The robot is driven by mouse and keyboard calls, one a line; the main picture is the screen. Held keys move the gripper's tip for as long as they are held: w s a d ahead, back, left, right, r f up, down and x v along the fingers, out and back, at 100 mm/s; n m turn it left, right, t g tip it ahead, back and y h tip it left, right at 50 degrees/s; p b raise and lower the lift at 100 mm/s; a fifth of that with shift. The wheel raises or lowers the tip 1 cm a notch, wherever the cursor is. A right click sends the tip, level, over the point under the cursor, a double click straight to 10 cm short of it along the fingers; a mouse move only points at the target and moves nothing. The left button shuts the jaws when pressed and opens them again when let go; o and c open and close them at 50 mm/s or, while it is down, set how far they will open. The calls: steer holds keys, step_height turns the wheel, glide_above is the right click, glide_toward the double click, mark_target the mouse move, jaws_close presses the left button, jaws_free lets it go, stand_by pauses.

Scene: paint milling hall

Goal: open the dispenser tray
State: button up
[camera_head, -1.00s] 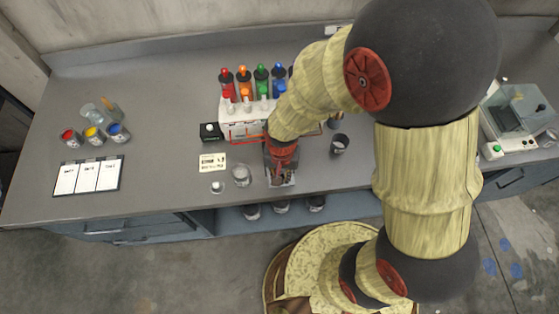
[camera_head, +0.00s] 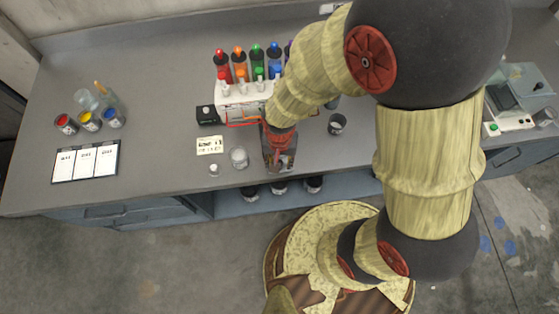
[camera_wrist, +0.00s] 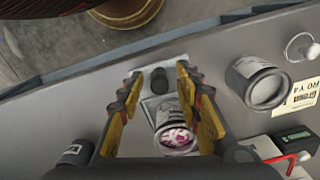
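The dispenser (camera_head: 232,92) is a white unit on the bench carrying several coloured bottles. Its tray (camera_head: 285,166) is a light grey plate that sticks out in front, mostly hidden by my gripper in the head view. In the wrist view the tray (camera_wrist: 150,103) bears a dark knob (camera_wrist: 159,82) at its front end and a small cup (camera_wrist: 174,130) with pink and white contents. My gripper (camera_wrist: 160,76) is open, with its yellow and black fingers on either side of the knob and cup. A gap shows between each finger and the knob.
Open paint cans (camera_head: 89,120) and a chart board (camera_head: 86,161) are far left.

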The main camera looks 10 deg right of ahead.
step_height(320, 180, up, 12)
stand_by(0.6)
stand_by(0.5)
steer(key=s+d+r+n+t, duration=0.1)
steer(key=s+d+r+t, duration=0.1)
steer(key=d+r, duration=0.4)
steer(key=s+d+r+n+t, duration=0.2)
steer(key=d+r, duration=0.4)
steer(key=r, duration=0.7)
steer(key=shift+t+b, duration=0.3)
steer(key=shift+t, duration=0.5)
